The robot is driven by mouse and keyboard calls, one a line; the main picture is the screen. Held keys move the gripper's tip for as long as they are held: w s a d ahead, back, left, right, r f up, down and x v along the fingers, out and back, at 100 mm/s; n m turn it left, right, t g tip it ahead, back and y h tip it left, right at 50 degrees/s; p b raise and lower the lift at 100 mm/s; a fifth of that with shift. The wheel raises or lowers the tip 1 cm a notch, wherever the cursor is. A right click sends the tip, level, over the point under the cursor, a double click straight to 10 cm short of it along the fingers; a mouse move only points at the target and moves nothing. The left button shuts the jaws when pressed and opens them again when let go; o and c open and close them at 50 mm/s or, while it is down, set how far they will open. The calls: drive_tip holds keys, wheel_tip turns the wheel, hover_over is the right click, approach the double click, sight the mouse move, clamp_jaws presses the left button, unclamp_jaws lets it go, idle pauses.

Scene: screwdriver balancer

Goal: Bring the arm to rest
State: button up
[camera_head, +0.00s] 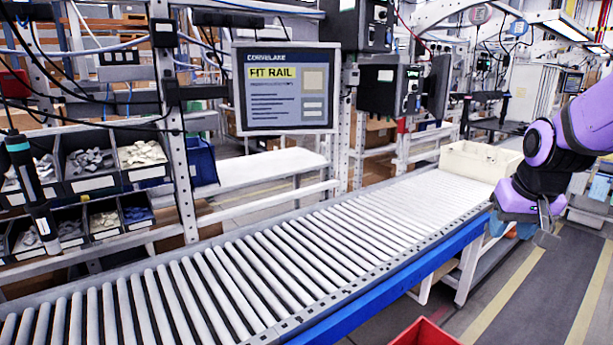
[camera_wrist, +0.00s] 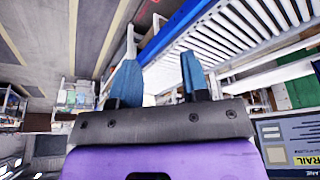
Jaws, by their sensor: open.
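My purple arm comes in from the right in the head view, and my gripper (camera_head: 530,230) hangs beside the conveyor's far right edge, over the floor side. In the wrist view my gripper (camera_wrist: 158,75) shows two blue fingers set apart with nothing between them. A screwdriver (camera_head: 32,185) with a black body and a teal band hangs upright at the far left of the head view, well away from my gripper.
A roller conveyor (camera_head: 290,250) with a blue side rail crosses the view. A cream bin (camera_head: 478,160) stands at its far end, close to my gripper. A red bin (camera_head: 425,335) is at the bottom. A screen (camera_head: 286,90) reads "FIT RAIL". Parts bins (camera_head: 90,165) stand left.

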drive_tip(key=s+a+r+n, duration=0.1)
drive_tip(key=s+a+r, duration=0.2)
drive_tip(key=s, duration=0.6)
drive_tip(key=s+a+r+n+t, duration=0.1)
drive_tip(key=s+a+r, duration=0.3)
drive_tip(key=s, duration=0.5)
drive_tip(key=shift+r+y, duration=0.3)
drive_tip(key=shift+r, duration=0.2)
drive_tip(key=shift+a, duration=0.1)
